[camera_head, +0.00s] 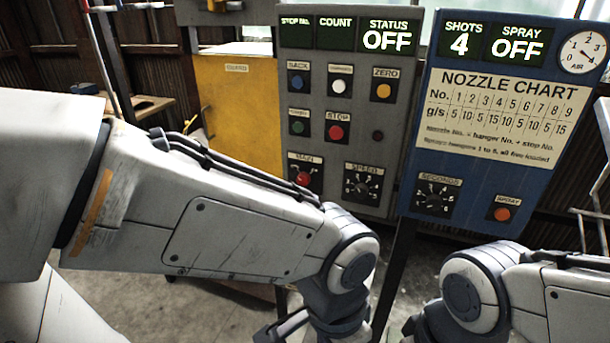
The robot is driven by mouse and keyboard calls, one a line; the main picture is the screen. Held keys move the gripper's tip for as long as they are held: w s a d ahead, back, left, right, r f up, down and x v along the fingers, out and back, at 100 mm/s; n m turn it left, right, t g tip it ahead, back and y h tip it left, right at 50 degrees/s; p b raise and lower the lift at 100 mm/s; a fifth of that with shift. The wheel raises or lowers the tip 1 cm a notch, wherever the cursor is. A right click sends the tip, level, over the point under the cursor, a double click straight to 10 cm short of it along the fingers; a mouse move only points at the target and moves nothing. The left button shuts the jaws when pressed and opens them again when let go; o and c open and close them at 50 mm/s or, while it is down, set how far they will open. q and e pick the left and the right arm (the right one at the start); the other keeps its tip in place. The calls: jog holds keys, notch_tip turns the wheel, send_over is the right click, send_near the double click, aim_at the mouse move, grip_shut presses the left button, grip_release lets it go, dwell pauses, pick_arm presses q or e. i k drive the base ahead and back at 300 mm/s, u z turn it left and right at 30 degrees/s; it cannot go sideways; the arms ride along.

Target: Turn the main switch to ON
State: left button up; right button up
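The main switch (303,179) is a red rotary knob under a MAIN label, low on the left side of the grey control panel (352,112). My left forearm passes just below and in front of it, hiding part of its plate. The knob's exact pointing direction is too small to tell. The STATUS display (388,41) reads OFF. My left arm bends down at the wrist, below and right of the switch; only a small part beyond the wrist shows at the bottom edge, and its fingertips cannot be made out. My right gripper is out of view; its arm shows at lower right.
The grey panel also carries several buttons and a speed dial (362,184). A blue nozzle panel (472,168) stands to its right, with a SPRAY display reading OFF and a seconds dial (433,195). A yellow guard cabinet (240,105) stands at left.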

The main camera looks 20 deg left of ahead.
aim_at(303, 179)
jog(key=z, duration=1.85)
jog(key=k, duration=1)
jog(key=u, duration=1.9)
jog(key=i, duration=0.5)
jog(key=z, duration=0.05)
